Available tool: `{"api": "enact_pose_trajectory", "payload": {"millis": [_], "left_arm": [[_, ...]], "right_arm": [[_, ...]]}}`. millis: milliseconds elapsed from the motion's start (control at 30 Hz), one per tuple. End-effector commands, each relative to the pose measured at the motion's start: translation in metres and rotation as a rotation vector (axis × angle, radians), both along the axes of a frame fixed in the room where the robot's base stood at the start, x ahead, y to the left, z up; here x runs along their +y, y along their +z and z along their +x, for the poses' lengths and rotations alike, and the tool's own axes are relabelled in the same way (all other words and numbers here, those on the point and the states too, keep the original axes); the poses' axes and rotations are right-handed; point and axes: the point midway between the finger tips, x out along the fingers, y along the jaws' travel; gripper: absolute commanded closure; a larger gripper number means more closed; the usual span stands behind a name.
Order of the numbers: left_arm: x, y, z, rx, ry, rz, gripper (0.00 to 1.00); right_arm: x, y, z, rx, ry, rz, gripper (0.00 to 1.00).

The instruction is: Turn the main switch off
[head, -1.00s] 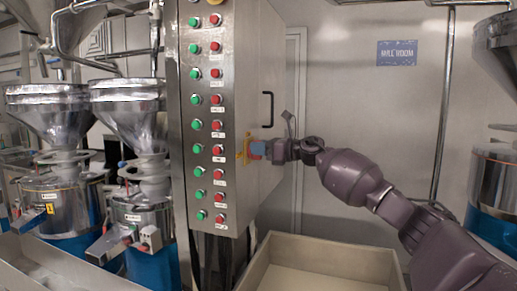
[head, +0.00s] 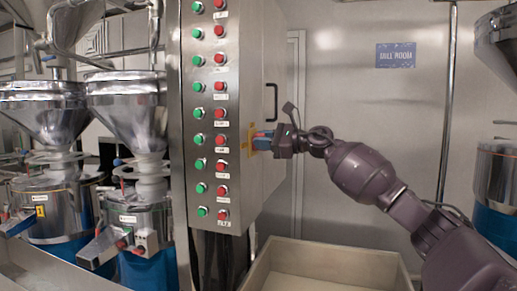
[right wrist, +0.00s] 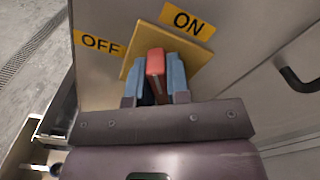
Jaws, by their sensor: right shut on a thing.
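The main switch has a red handle (right wrist: 155,64) on a yellow plate (right wrist: 196,54), with an ON label (right wrist: 187,21) and an OFF label (right wrist: 101,45) beside it, in the right wrist view. In the head view the yellow plate (head: 250,139) is on the side of the steel control cabinet (head: 262,50). My right gripper (right wrist: 155,75) has its blue fingers on both sides of the red handle and is shut on it. In the head view my right gripper (head: 263,141) reaches the plate from the right. My left gripper is not in view.
The cabinet front has columns of green and red buttons (head: 219,113). A black door handle (right wrist: 299,80) is on the cabinet side. A pale open bin (head: 330,246) stands below. Steel hoppers (head: 128,105) stand at left.

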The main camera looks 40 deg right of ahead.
Motion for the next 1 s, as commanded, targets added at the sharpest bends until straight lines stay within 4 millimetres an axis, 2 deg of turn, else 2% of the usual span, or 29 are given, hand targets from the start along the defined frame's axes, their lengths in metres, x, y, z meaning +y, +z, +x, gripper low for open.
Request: {"api": "enact_pose_trajectory", "payload": {"millis": [33,433,700,1000], "left_arm": [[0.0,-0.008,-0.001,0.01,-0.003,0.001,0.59],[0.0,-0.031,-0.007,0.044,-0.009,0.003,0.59],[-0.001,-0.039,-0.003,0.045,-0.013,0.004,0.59],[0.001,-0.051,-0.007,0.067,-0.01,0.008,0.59]], "right_arm": [[0.001,-0.008,0.002,-0.015,0.001,-0.041,1.0],[0.004,-0.011,0.001,-0.189,0.002,-0.378,1.0],[0.005,-0.012,0.0,-0.302,0.003,-0.593,1.0],[0.005,-0.013,-0.001,-0.395,0.004,-0.767,1.0]]}}
